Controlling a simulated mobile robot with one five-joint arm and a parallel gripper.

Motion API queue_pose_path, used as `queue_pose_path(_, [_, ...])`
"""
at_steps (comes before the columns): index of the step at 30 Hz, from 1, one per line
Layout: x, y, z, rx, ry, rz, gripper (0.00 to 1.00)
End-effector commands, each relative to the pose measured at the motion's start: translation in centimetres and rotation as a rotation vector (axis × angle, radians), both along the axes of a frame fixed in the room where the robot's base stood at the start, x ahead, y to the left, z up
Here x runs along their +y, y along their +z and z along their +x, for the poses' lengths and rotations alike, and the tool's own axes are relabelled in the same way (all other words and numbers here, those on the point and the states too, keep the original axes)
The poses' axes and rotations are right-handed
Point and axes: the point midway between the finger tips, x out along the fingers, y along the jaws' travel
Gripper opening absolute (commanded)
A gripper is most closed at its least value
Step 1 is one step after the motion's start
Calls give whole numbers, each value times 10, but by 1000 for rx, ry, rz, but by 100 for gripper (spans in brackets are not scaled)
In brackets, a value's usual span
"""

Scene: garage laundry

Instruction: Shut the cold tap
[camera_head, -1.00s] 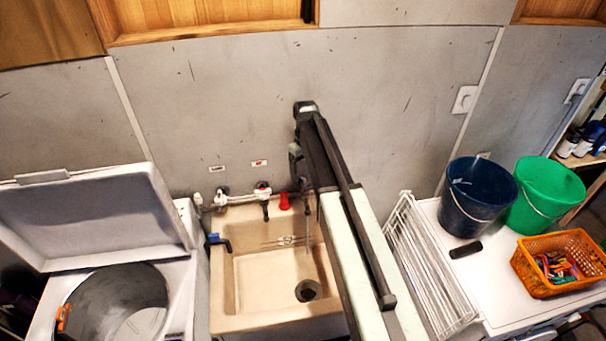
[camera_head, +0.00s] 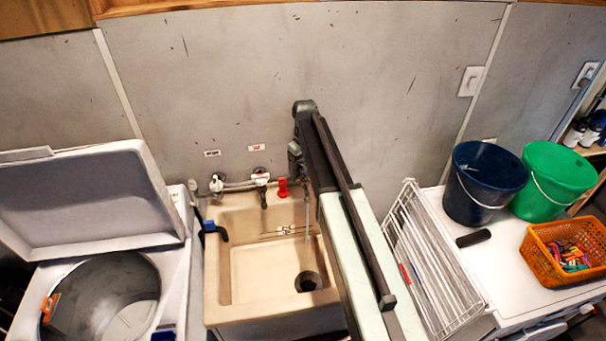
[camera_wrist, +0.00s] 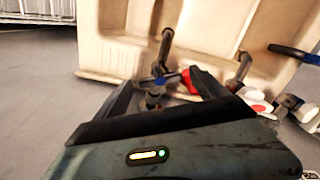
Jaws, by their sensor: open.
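A tap with a blue mark, which looks like the cold tap (camera_wrist: 158,84), stands between my fingers in the wrist view. Its dark spout (camera_wrist: 166,44) points over the sink (camera_head: 218,285). My gripper (camera_wrist: 165,84) is open, with one finger on each side of this tap; I cannot tell whether either touches it. A red handle (camera_wrist: 190,81) is close beside the right finger and also shows in the head view (camera_head: 283,187). In the head view my arm hides this tap and my fingers. A thin stream of water (camera_head: 307,215) seems to fall beside my arm.
A white-bodied tap (camera_head: 261,177) and a blue-handled tap (camera_head: 212,228) are left of my arm. An open-lidded washer (camera_head: 172,280) stands left. A white rack (camera_head: 430,270), navy bucket (camera_head: 485,180), green bucket (camera_head: 552,185) and orange basket (camera_head: 545,262) are right.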

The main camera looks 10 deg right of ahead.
Motion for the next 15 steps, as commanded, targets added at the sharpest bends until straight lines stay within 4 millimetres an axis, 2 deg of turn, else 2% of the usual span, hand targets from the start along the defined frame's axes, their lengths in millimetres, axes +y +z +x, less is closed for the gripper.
queue_pose_path(3, [0, 1, 0, 0, 0, 0, 79])
queue_pose_path(9, [1, 1, 0, 0, 1, 0, 23])
queue_pose_path(10, [1, 1, 0, 0, 1, 0, 19])
queue_pose_path(15, [1, 1, 0, 0, -76, 0, 19])
